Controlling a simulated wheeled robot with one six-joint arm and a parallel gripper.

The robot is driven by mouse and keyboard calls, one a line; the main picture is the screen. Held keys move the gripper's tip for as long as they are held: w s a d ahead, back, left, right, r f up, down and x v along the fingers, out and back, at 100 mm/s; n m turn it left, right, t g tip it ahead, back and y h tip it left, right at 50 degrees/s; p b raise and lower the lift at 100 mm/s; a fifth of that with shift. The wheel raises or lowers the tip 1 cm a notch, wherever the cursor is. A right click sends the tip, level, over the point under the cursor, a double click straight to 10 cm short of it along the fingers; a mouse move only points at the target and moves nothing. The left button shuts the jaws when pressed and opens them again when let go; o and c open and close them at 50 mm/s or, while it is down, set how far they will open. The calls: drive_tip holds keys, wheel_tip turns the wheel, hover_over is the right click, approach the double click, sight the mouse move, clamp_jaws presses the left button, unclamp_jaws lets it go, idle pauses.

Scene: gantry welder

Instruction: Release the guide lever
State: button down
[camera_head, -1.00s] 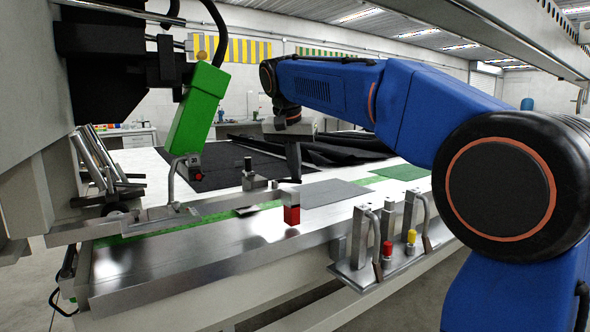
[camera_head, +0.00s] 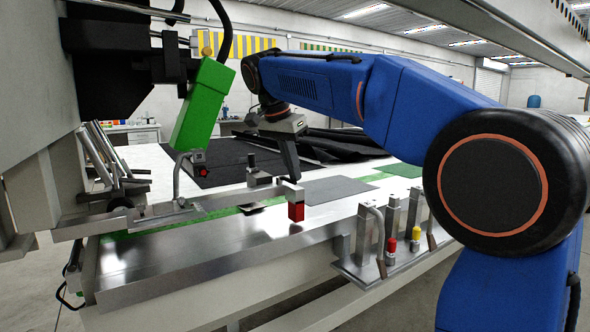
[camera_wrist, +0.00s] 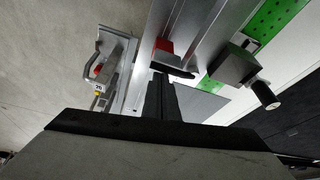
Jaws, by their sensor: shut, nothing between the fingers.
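A metal bar (camera_head: 245,198) that looks like the guide lever runs along the bench edge and ends in a pale cap over a red block (camera_head: 296,212). The red block also shows in the wrist view (camera_wrist: 163,46), just beyond my fingertips. My gripper (camera_head: 294,180) points down at the bar's end, right above the pale cap. Its fingers (camera_wrist: 160,82) are shut and hold nothing. Whether they touch the bar I cannot tell. A clamp block with a black knob (camera_wrist: 264,94) lies right of the fingers in the wrist view.
A green torch body (camera_head: 201,104) hangs at the left. A bracket with upright metal handles and a red knob (camera_head: 391,245) and yellow knob (camera_head: 416,233) is fixed to the bench front, right of the red block. Dark sheets (camera_head: 215,168) lie on the bench behind.

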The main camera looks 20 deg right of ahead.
sight(295, 188)
idle(0.7)
wheel_tip(295, 188, up, 10)
drive_tip(key=shift+d, duration=0.2)
idle(0.6)
drive_tip(key=s+d+f+n+t+y, duration=0.1)
drive_tip(key=s+f+n, duration=0.3)
drive_tip(key=s+f, duration=0.7)
drive_tip(key=s+d+f+n+t+y, duration=0.1)
drive_tip(key=s+d+f+n, duration=0.3)
drive_tip(key=s+f, duration=0.7)
drive_tip(key=s+d+f+n+y, duration=0.1)
drive_tip(key=s+d+f+n, duration=0.2)
drive_tip(key=s+f, duration=0.8)
wheel_tip(295, 188, down, 7)
drive_tip(key=shift+s+d+r+n+t, duration=0.1)
drive_tip(key=shift+s+d+n+t, duration=0.1)
drive_tip(key=shift+n+t, duration=0.2)
